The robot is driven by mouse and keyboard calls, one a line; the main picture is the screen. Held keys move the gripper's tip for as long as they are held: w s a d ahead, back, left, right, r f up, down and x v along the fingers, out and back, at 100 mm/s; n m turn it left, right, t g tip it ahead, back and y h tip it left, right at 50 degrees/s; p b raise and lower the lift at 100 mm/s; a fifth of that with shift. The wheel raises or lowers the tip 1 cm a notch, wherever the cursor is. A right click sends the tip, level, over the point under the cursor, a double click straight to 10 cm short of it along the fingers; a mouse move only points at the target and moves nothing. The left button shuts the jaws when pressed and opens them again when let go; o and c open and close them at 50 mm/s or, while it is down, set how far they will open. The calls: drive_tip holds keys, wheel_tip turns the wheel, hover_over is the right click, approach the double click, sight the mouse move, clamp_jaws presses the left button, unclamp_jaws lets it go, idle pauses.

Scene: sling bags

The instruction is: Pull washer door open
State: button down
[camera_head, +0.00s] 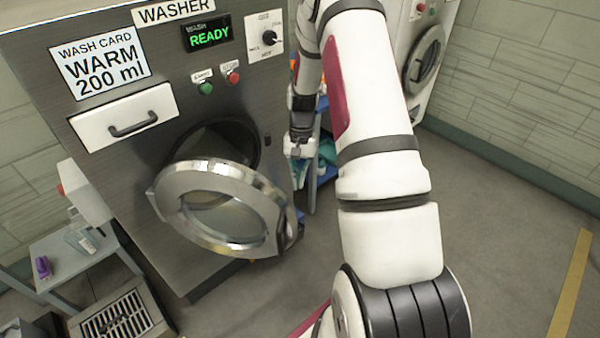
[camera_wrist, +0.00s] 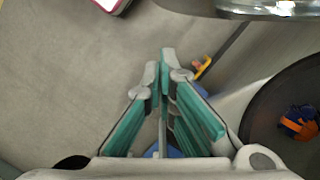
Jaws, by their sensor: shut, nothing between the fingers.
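The washer (camera_head: 240,80) is a grey metal machine with a green READY display. Its round chrome-rimmed door (camera_head: 220,208) stands swung outward, with the dark drum opening (camera_head: 232,138) showing behind it. In the wrist view a shiny curved rim, apparently the door (camera_wrist: 268,8), crosses the top right. My gripper (camera_head: 297,168) hangs to the right of the door, at the washer's right side, apparently apart from the door. In the wrist view my gripper (camera_wrist: 166,60) has its teal-padded fingers shut together, with nothing between them. My arm hides part of the space behind it.
A blue shelf (camera_head: 326,165) stands behind my gripper. A second round-door machine (camera_head: 425,55) is at the back right. A grey side table (camera_head: 75,255) with a purple item (camera_head: 42,266) and a floor drain (camera_head: 120,318) are at left. The floor at right is clear.

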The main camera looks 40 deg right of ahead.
drive_tip(key=s+a+f+p, duration=0.2)
drive_tip(key=s+a+f, duration=0.1)
drive_tip(key=a+f, duration=0.1)
drive_tip(key=shift+s+f, duration=0.3)
drive_tip(key=shift+f, duration=0.4)
drive_tip(key=shift+a, duration=0.1)
